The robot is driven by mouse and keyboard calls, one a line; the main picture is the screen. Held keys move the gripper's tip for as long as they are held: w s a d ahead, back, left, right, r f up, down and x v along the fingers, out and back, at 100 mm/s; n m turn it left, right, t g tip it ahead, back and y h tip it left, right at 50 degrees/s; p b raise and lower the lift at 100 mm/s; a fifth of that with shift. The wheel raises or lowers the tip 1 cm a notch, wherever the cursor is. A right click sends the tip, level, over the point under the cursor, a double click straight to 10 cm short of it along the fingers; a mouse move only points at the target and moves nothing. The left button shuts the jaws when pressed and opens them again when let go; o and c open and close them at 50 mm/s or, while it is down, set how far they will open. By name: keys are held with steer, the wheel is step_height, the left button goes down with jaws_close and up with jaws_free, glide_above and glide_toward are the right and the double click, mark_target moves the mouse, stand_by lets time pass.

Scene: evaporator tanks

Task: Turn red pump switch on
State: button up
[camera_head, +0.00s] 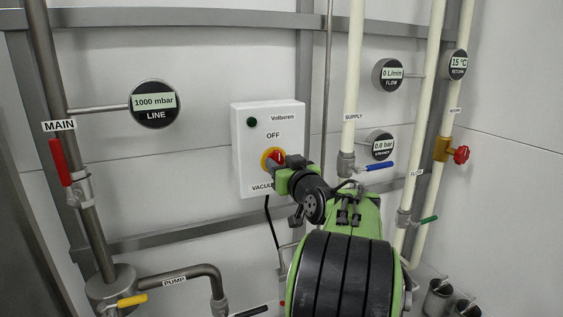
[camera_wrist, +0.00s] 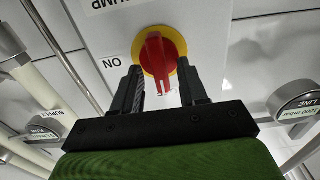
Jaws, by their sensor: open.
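The red pump switch (camera_head: 279,156) is a red knob on a yellow disc on a white box (camera_head: 243,149). "OFF" is printed above it in the head view. In the wrist view, the red knob (camera_wrist: 156,52) sits on its yellow disc with its white mark toward the bottom of the picture; the "ON" label, upside down, is at the left. My gripper (camera_head: 281,168) is at the switch and hides its lower part in the head view. In the wrist view my gripper (camera_wrist: 159,70) is open, one finger on each side of the knob, with gaps visible.
A green lamp (camera_head: 252,122) is on the box. The LINE gauge (camera_head: 154,103) and a red-handled MAIN valve (camera_head: 60,162) are at the left. At the right are pale pipes, a blue valve handle (camera_head: 379,166) and a red valve knob (camera_head: 461,154).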

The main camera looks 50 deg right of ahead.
jaws_close()
steer(key=shift+m, duration=0.4)
steer(key=m, duration=0.3)
steer(key=shift+s+m+b, duration=0.1)
steer(key=shift+m+b, duration=0.2)
steer(key=shift+m, duration=0.1)
steer(key=m, duration=0.4)
steer(key=shift+d+f+m, duration=0.1)
steer(key=shift+d+m, duration=0.05)
steer(key=shift+m, duration=0.15)
steer(key=shift+s+d+f+m+p, duration=0.15)
steer(key=shift+m+p, duration=0.65)
steer(key=shift+m, duration=1.35)
steer(key=shift+w+a+f+m+p, duration=0.1)
steer(key=shift+m+p, duration=0.65)
steer(key=shift+m, duration=1.4)
